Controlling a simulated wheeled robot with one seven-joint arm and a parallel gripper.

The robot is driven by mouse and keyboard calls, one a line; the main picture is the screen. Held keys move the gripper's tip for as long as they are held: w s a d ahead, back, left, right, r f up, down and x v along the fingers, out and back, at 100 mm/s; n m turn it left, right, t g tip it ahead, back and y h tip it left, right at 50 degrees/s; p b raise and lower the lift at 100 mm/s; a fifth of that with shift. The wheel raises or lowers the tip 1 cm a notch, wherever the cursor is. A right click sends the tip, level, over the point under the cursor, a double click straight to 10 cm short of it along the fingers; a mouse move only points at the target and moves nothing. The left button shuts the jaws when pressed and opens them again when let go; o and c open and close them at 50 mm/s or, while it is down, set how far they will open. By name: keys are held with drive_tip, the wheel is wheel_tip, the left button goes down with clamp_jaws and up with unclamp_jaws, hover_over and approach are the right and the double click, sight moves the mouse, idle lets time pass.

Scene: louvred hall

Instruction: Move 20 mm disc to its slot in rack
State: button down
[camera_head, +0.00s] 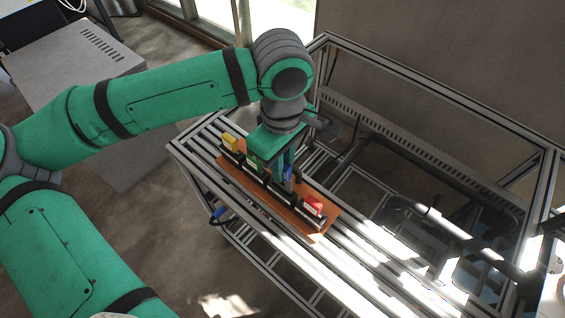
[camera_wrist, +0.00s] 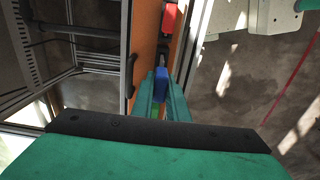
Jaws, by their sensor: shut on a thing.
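The rack is an orange-brown board (camera_head: 321,236) with a row of dark slotted holders, lying on a metal-profile frame. My gripper (camera_head: 285,178) points down over the middle of the rack. It is shut on a blue piece (camera_head: 289,173), which also shows between the fingertips in the wrist view (camera_wrist: 160,78). I see no size mark, so I cannot tell whether this is the 20 mm disc. My fingers hide its lower edge and whether it touches a slot. A yellow piece (camera_head: 230,143), a green piece (camera_head: 254,161) and a red piece (camera_head: 313,204) stand in the rack.
The frame's slatted top (camera_head: 355,250) runs on past the rack towards the lower right, in bright sun patches. Raised metal rails (camera_head: 420,85) enclose the open bay behind it. A grey cabinet (camera_head: 70,75) stands at upper left.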

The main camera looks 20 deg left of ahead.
sight(282, 187)
drive_tip(key=shift+f, duration=0.9)
drive_tip(key=shift+f, duration=0.1)
drive_tip(key=shift+w+f, duration=0.1)
drive_tip(key=shift+f, duration=0.9)
drive_tip(key=shift+s+f, duration=0.2)
drive_tip(key=shift+f, duration=0.35)
drive_tip(key=c, duration=1.7)
unclamp_jaws()
drive_tip(key=shift+o, duration=0.2)
drive_tip(key=shift+w+r, duration=0.15)
drive_tip(key=shift+r, duration=3.4)
